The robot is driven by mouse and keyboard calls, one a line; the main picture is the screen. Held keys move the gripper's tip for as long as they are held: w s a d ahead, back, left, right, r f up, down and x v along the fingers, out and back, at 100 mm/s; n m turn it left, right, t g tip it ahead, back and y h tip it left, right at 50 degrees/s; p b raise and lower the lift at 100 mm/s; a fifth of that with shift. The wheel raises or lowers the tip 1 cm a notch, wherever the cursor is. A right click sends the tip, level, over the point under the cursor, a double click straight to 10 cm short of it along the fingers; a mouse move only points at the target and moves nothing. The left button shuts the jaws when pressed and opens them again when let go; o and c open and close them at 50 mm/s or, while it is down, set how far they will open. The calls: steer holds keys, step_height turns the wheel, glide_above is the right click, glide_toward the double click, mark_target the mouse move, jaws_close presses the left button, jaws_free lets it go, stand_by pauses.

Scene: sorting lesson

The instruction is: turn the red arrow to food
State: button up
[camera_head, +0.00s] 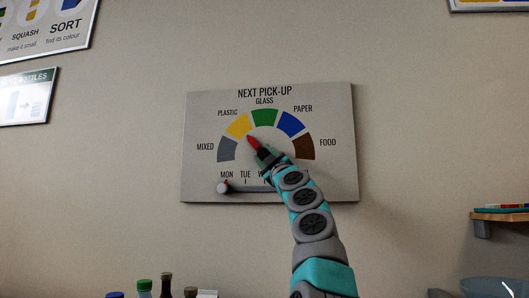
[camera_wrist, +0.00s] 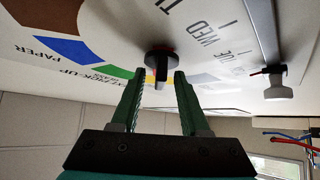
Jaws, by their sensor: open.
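The board (camera_head: 340,120), headed NEXT PICK-UP, hangs on the wall. Its arc of coloured segments runs from MIXED at left through PLASTIC, GLASS and PAPER to FOOD, whose brown segment (camera_head: 304,147) is at right. The red arrow (camera_head: 253,142) points up and left, towards the yellow PLASTIC segment (camera_head: 239,126). My gripper (camera_head: 266,156) covers the arrow's hub in the head view. In the wrist view, my open gripper (camera_wrist: 157,75) has its fingertips to either side of the dark knob's fin (camera_wrist: 161,72). Whether they reach past the fin's end is unclear.
A slider with a pale knob (camera_head: 222,187) stands at MON below the dial; the knob also shows in the wrist view (camera_wrist: 277,89). My arm hides part of the day row. A shelf (camera_head: 500,216) is at right. Bottles (camera_head: 165,286) stand at lower left.

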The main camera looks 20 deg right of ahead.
jaws_close()
stand_by(0.3)
stand_by(1.1)
